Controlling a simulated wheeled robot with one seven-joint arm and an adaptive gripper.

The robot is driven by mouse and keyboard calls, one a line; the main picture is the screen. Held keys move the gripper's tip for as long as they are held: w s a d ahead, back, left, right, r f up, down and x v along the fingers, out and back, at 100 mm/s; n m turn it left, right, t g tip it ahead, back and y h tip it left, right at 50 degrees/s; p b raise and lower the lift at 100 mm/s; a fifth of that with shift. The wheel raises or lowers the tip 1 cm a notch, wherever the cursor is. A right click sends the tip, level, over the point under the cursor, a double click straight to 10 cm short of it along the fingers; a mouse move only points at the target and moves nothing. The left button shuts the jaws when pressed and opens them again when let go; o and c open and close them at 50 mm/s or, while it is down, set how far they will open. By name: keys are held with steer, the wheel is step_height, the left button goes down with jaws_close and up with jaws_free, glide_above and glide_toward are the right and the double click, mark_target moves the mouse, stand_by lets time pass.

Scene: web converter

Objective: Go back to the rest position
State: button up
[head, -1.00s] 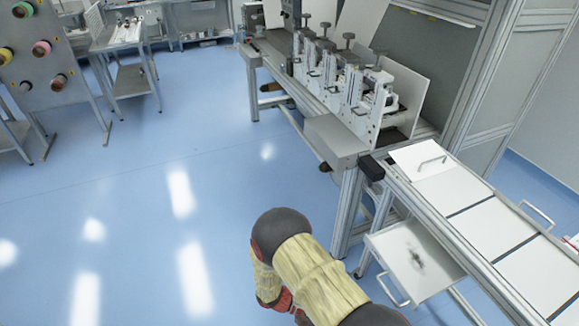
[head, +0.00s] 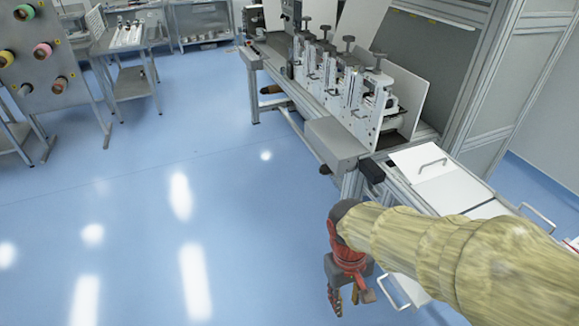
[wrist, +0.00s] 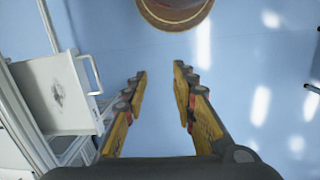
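My gripper (head: 345,298) hangs fingers-down at the end of my arm, in front of the bench's near legs in the head view. In the wrist view my gripper (wrist: 160,72) has its two yellow-and-black fingers apart, with only blue floor between them. It holds nothing. My arm, in a pale yellow sleeve, reaches in from the lower right of the head view and hides part of the bench and drawer.
The converter bench (head: 337,140), with a row of clamp-like stations, runs along the right. An open white drawer with a dark smudge (wrist: 55,95) is left of my fingers. A spool panel (head: 35,95) stands far left. The floor (head: 140,210) left of my arm is clear.

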steer(key=s+d+r+m+t, duration=0.1)
steer(key=d+r+t, duration=0.2)
steer(key=r, duration=0.4)
steer(key=s+d+r+m+t+y, duration=0.1)
steer(key=s+d+r+m+t, duration=0.1)
steer(key=r, duration=0.6)
steer(key=shift+s+d+r+t, duration=0.15)
steer(key=shift+d+r+t, duration=0.2)
steer(key=shift+t, duration=0.35)
steer(key=shift+d, duration=0.1)
